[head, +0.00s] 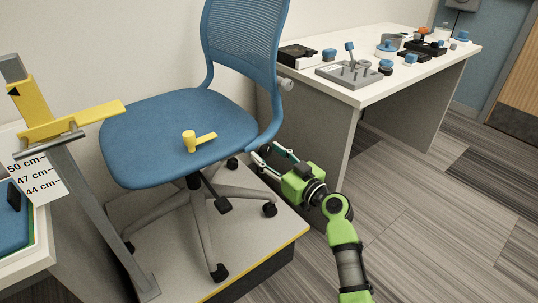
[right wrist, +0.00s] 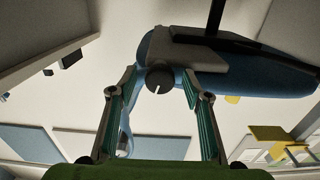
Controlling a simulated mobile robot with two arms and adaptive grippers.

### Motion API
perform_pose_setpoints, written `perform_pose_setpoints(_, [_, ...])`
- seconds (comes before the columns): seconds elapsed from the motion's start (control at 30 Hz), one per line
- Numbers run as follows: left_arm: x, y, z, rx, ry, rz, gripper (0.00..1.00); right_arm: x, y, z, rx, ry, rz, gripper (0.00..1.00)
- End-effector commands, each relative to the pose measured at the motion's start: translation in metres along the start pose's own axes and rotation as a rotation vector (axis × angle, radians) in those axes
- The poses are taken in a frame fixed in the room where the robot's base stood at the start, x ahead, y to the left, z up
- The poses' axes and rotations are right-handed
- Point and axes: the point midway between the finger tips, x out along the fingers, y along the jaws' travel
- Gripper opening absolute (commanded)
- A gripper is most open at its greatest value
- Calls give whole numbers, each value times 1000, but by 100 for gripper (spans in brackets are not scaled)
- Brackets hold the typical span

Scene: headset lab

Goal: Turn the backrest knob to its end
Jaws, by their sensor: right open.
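The blue office chair (head: 180,130) stands on a low platform. A pale grey round knob (head: 286,84) sits on the right side of its backrest upright; a pale round piece (right wrist: 122,149) low on the blue upright in the right wrist view looks like the same knob. My right gripper (head: 269,157) is open, low beside the right rear of the seat. In the right wrist view, a dark round knob (right wrist: 160,79) with a white line lies ahead between the open fingertips. I cannot tell whether they touch it. This dark knob is hidden in the head view. My left gripper is out of view.
A yellow-topped height gauge (head: 70,125) stands left of the seat. A yellow piece (head: 191,140) lies on the seat. The platform (head: 180,256) has a yellow edge. A white desk (head: 375,88) with several small devices stands right of the chair. The carpet at right is clear.

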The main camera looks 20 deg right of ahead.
Motion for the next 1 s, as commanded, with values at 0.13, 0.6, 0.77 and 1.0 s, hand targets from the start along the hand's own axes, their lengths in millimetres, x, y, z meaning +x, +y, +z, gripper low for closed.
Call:
perform_pose_setpoints(0.13, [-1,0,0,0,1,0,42,1,0,1,1,-1,0,45])
perform_pose_setpoints(0.6, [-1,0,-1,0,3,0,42,1,0,0,3,-1,0,7])
perform_pose_setpoints(0.77, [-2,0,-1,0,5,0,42,1,0,0,27,-1,-1,7])
perform_pose_setpoints(1.0, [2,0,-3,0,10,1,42,1,-1,0,147,-1,-2,7])
